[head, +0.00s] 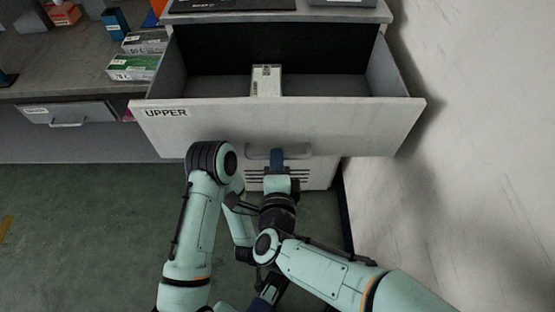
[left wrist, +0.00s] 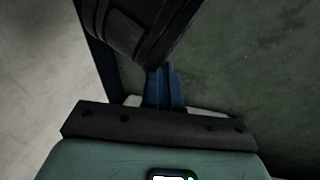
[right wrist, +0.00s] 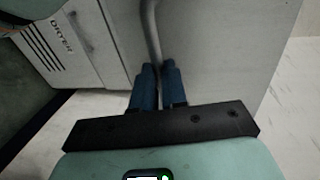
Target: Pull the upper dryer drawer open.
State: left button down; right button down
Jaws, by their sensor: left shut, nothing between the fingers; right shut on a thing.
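The upper dryer drawer (head: 220,122), labelled UPPER, stands pulled out from the cabinet, and its inside shows from above. A small pale box (head: 266,80) stands inside it toward the middle. The drawer's grey bar handle (head: 260,153) is on its front face; it also shows in the right wrist view (right wrist: 150,30). My right gripper (head: 277,157) is at the handle, its blue fingers (right wrist: 158,82) shut around the bar. My left gripper (head: 266,296) is low at the bottom of the head view, away from the drawer; its blue fingers (left wrist: 163,82) are shut and empty.
A pale wall (head: 480,150) stands close on the right. A workbench (head: 60,82) with cartons (head: 135,66) and its own small drawer (head: 68,115) is on the left. The dryer's vented lower body (right wrist: 75,40) is below the drawer. Green floor (head: 80,210) is clear at left.

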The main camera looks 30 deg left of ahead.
jog(key=c, duration=1.2)
grip_release()
jog(key=shift+o, duration=0.2)
